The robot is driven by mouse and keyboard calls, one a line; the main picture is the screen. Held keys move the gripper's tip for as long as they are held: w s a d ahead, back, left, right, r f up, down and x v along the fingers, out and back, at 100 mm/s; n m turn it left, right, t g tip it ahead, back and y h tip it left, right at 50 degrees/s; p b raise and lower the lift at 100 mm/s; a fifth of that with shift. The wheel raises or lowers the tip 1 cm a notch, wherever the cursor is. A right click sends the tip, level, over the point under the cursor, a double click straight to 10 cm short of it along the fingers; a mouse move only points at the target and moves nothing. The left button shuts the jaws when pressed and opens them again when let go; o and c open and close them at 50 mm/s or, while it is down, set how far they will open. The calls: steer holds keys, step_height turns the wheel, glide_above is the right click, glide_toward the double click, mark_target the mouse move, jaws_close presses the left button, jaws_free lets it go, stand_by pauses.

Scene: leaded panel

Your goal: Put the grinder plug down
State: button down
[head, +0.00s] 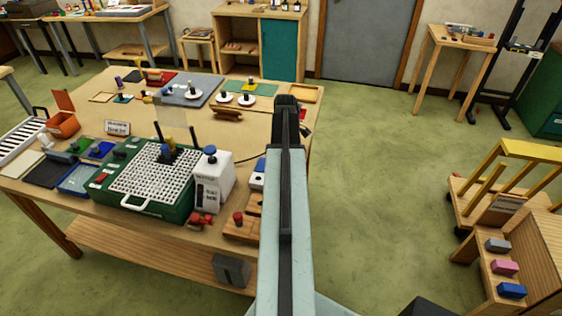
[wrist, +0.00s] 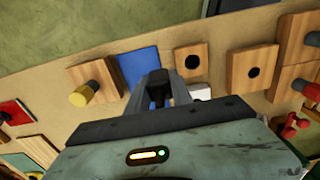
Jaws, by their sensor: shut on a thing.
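My gripper (wrist: 158,92) shows in the wrist view, its grey fingers shut on a small black thing, which I take to be the grinder plug (wrist: 157,88). It is held over or near a blue pad (wrist: 138,62); I cannot tell whether it touches. In the head view my arm covers the right part of the table, and the plug cannot be made out there. The grinder (head: 122,204), green with a white grid top, stands at the table's front. A thin dark cord (head: 249,158) runs right from near it and passes behind my arm.
In the head view, a white bottle-like box (head: 211,183) stands beside the grinder. Open floor (head: 390,190) lies right of the table.

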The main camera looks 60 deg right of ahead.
steer(key=w+d, duration=0.2)
steer(key=d, duration=0.1)
steer(key=shift+w+d+f, duration=0.2)
steer(key=shift+w, duration=0.05)
step_height(320, 180, down, 4)
steer(key=b, duration=0.4)
steer(key=shift+r, duration=0.2)
steer(key=shift+f, duration=0.15)
steer(key=c, duration=1.1)
jaws_free()
step_height(320, 180, up, 12)
steer(key=p, duration=1.2)
steer(key=shift+r, duration=0.2)
